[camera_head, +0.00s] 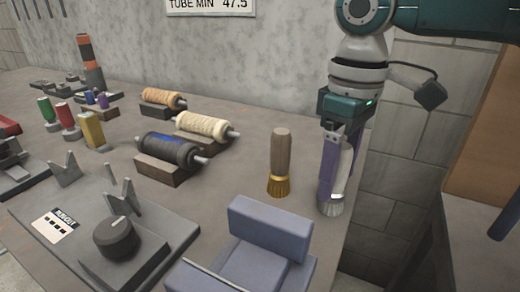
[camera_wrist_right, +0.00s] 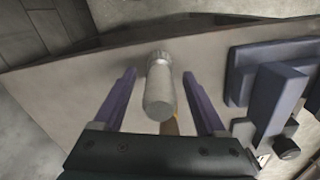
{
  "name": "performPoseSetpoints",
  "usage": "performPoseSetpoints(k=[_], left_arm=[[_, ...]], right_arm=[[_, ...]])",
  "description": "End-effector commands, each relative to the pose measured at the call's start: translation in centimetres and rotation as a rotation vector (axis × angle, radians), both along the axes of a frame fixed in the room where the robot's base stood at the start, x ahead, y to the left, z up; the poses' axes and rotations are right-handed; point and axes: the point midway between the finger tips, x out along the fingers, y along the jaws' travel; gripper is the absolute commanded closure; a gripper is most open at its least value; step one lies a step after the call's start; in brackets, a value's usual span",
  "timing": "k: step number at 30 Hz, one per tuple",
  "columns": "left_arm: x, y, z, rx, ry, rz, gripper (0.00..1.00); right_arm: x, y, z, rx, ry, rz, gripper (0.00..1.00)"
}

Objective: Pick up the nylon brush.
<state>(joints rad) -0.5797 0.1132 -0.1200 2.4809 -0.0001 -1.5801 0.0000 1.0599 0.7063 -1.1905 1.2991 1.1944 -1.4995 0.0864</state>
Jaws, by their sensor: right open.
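The nylon brush (camera_head: 331,208) stands upright, bristles down, near the right edge of the workbench. It has a pale handle and light grey bristles. My right gripper (camera_head: 334,192) points down over it with purple fingers on either side of the handle. In the right wrist view the pale brush handle (camera_wrist_right: 159,92) lies between the two open fingers (camera_wrist_right: 162,75), with a visible gap on both sides. In the head view the fingers hide part of the handle. My left gripper is in neither view.
A second brush (camera_head: 280,160) with a brown handle and golden bristles stands close to the left. A blue-grey block fixture (camera_head: 270,225) is in front. Wound rollers (camera_head: 205,126) on blocks and a grey dial fixture (camera_head: 150,262) lie further left. The bench ends just right of the nylon brush.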

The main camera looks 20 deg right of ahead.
Motion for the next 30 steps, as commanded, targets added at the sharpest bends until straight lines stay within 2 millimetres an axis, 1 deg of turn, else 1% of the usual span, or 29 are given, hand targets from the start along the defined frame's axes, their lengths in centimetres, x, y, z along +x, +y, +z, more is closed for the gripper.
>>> performPoseSetpoints(k=[5,6,25,30], left_arm=[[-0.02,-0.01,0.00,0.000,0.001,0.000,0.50],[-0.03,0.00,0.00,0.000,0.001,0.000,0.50],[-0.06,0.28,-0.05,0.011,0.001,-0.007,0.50],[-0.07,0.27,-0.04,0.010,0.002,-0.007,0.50]], right_arm=[[0.01,0.00,-0.02,0.000,0.000,0.000,0.26],[0.01,0.00,-0.01,0.000,0.000,0.000,0.29],[0.01,0.00,0.03,0.000,0.000,0.000,0.99],[0.03,0.00,0.07,0.000,-0.001,-0.001,1.00]])
